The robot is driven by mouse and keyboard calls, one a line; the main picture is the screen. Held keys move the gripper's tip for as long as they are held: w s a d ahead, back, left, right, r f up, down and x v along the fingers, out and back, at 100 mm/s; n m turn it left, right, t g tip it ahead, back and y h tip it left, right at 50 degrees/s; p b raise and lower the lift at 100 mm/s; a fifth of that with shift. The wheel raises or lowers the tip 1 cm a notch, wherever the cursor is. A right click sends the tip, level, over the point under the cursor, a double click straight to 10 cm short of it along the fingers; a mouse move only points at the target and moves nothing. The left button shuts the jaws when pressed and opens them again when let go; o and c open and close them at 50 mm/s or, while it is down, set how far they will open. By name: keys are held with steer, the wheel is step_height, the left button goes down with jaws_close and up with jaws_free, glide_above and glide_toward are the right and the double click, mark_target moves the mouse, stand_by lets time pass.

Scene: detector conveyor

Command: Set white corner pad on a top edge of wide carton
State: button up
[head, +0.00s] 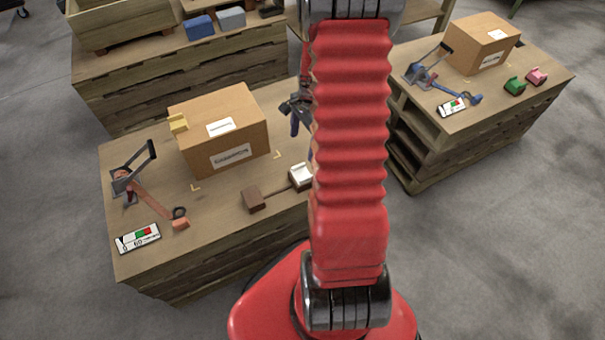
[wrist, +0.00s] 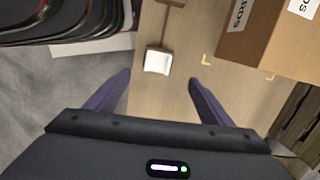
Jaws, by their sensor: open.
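The white corner pad (head: 301,176) lies on the left bench near its front edge, partly hidden by my arm. In the wrist view the pad (wrist: 158,61) shows ahead, at the gap between my fingertips. My gripper (wrist: 160,78) is open and empty, and appears to be above the bench; in the head view it is mostly hidden behind my red arm. The carton's side (wrist: 250,45) shows at the upper right of the wrist view.
A brown block (head: 253,199) lies left of the white pad, with a thin brown strip between them. A strapping tool (head: 132,172) and a label card (head: 138,238) are at the bench's left. Another bench (head: 460,115) at right holds a smaller carton (head: 482,43).

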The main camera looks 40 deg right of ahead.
steer(key=shift+s+d+f+m, duration=0.15)
steer(key=shift+d+f+m, duration=0.1)
steer(key=shift+f, duration=0.2)
steer(key=shift+s+d+f+m, duration=0.15)
steer(key=shift+d+f, duration=0.1)
steer(key=shift+f, duration=0.2)
glide_toward(301, 175)
steer(key=shift+s+f, duration=0.1)
steer(key=shift+s, duration=0.05)
steer(key=shift+f, duration=0.65)
steer(key=shift+f, duration=0.1)
steer(key=shift+w+a+f, duration=0.15)
steer(key=shift+f, duration=1.1)
steer(key=shift+w+a+f, duration=0.1)
steer(key=shift+f, duration=1.15)
steer(key=shift+c, duration=0.5)
